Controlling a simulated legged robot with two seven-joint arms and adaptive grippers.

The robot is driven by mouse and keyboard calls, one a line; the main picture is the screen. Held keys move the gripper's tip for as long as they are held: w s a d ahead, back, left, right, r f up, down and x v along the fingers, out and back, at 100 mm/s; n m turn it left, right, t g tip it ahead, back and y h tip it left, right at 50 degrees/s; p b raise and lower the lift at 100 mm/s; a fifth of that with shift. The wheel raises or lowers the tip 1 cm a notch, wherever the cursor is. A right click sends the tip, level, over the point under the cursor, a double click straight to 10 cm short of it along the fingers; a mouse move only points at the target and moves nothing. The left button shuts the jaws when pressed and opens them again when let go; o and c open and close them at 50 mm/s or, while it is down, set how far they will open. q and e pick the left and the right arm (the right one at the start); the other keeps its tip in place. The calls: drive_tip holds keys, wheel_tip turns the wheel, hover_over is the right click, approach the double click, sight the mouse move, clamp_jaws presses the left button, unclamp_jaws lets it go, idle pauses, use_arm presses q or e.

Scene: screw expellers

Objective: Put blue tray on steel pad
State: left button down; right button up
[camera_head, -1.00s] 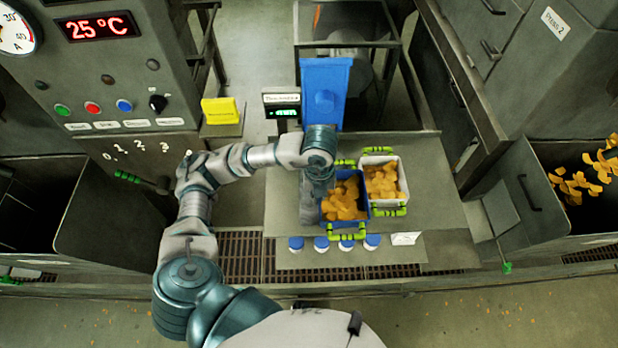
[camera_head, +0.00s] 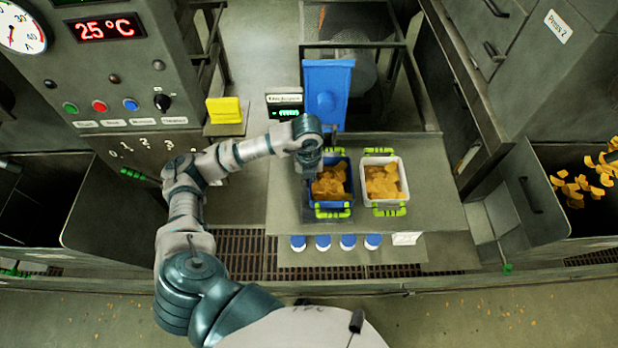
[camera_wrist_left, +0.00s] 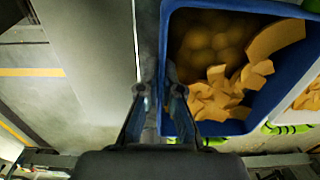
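The blue tray (camera_head: 333,213), filled with orange chunks, sits on a broad grey metal surface (camera_head: 430,222), left of a white tray. It has yellow-green handles at its far and near ends. My left gripper (camera_head: 308,178) points down at its left wall. In the left wrist view, the fingers (camera_wrist_left: 158,92) are apart at the left wall of the blue tray (camera_wrist_left: 258,122), one on the outer side and one toward the inside. Whether both press on the wall is unclear. No separate steel pad can be singled out for certain. My right gripper is out of view.
The white tray (camera_head: 371,197) with orange chunks stands close on the right. A blue upright panel (camera_head: 327,90) and a small display (camera_head: 285,107) stand behind. Several blue-capped items (camera_head: 348,242) line the front. The grey surface is clear to the right.

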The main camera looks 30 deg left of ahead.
use_arm(q)
drive_tip(key=c, duration=1.8)
unclamp_jaws()
drive_tip(key=shift+f, duration=0.2)
drive_tip(key=o, duration=0.4)
drive_tip(key=shift+a, duration=0.25)
drive_tip(key=shift+o, duration=0.4)
drive_tip(key=shift+s+a, duration=0.1)
drive_tip(key=shift+a, duration=0.2)
drive_tip(key=shift+a+f, duration=0.2)
drive_tip(key=shift+a, duration=0.35)
drive_tip(key=shift+d, duration=0.5)
drive_tip(key=shift+d+r, duration=0.1)
drive_tip(key=shift+d, duration=0.1)
drive_tip(key=shift+r, duration=0.15)
drive_tip(key=shift+a+r, duration=0.1)
drive_tip(key=shift+r, duration=0.2)
wheel_tip(320, 180, up, 12)
drive_tip(key=shift+a+f, duration=0.25)
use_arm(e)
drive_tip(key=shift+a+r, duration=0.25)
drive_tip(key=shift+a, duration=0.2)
